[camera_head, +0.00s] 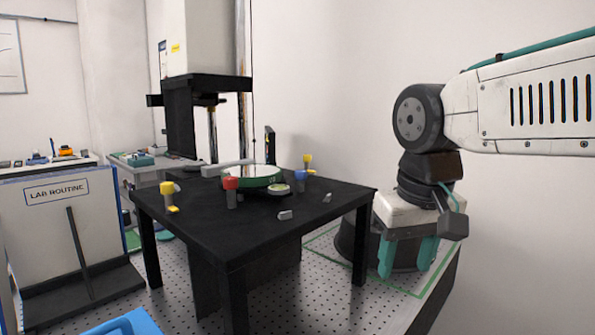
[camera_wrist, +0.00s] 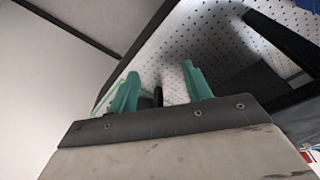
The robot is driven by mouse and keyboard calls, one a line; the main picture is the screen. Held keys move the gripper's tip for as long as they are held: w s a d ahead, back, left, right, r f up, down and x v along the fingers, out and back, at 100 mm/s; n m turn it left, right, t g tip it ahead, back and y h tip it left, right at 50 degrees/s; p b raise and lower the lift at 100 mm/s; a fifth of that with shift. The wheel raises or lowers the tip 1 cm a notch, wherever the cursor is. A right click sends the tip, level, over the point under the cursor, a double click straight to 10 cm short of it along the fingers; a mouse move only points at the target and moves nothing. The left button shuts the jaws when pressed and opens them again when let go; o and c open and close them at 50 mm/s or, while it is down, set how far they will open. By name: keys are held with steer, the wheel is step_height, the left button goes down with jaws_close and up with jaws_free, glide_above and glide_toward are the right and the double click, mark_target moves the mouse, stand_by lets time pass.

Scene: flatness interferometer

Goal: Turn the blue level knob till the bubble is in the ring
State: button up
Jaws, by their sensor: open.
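The blue level knob (camera_head: 300,179) stands on a grey post on the black table (camera_head: 215,225), near its right back part. A small round pale green level (camera_head: 278,188) sits just left of it; its bubble and ring are too small to make out. My gripper (camera_head: 408,268) hangs to the right of the table, apart from the knob, with its two teal fingers pointing down.
A red knob (camera_head: 231,183) and yellow knobs (camera_head: 167,187) (camera_head: 307,158) stand on the table around a green-rimmed disc (camera_head: 255,181). A grey arm (camera_head: 227,167) reaches over the disc. The table's front is mostly clear.

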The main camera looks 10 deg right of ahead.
steer(key=w+a+r+t, duration=0.1)
steer(key=w+a+r, duration=0.1)
steer(key=w+r, duration=0.45)
steer(key=w+a+r, duration=0.2)
steer(key=w+r, duration=0.1)
steer(key=w, duration=0.7)
steer(key=m+t, duration=0.1)
steer(key=m, duration=0.1)
glide_toward(301, 171)
steer(key=f, duration=0.1)
steer(key=x, duration=0.7)
steer(key=shift+w+f, duration=0.25)
steer(key=shift+w, duration=0.25)
steer(key=c, duration=1)
